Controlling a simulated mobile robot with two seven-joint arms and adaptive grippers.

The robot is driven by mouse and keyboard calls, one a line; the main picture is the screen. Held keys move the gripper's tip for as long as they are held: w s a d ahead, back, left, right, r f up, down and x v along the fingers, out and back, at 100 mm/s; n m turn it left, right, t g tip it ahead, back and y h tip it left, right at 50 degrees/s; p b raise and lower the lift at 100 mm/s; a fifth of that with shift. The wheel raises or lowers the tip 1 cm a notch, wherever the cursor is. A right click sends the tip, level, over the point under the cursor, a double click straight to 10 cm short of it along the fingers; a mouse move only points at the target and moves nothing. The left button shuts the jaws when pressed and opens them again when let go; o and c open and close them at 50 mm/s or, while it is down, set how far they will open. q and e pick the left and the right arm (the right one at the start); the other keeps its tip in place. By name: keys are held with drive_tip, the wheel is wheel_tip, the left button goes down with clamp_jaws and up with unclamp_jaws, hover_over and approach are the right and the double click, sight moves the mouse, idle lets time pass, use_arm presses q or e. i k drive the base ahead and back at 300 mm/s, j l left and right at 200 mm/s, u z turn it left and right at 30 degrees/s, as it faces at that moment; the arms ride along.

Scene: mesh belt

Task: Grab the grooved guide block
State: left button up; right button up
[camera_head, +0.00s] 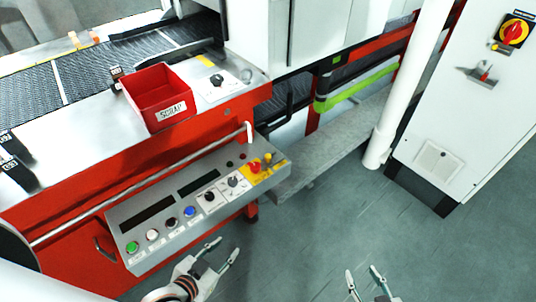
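I cannot tell which thing is the grooved guide block. Small dark blocks sit on the grey machine ledge: one dark block (116,73) is beside the red bin, and another dark block (17,173) is at the left edge. Their grooves are too small to make out. My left gripper (225,249) is open and empty, low in front of the control panel. My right gripper (362,271) is open and empty over the floor at the bottom. Both are well apart from the ledge.
A red bin (172,114) marked SCRAP stands on the ledge beside the dark mesh belt (85,72). A sloped control panel (145,213) with several buttons juts out in front. A white cabinet (465,110) stands at right. The floor (330,225) between is clear.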

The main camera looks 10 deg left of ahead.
sight(116, 72)
drive_tip(key=u, duration=1.4)
drive_tip(key=l+z, duration=0.15)
drive_tip(key=l, duration=0.4)
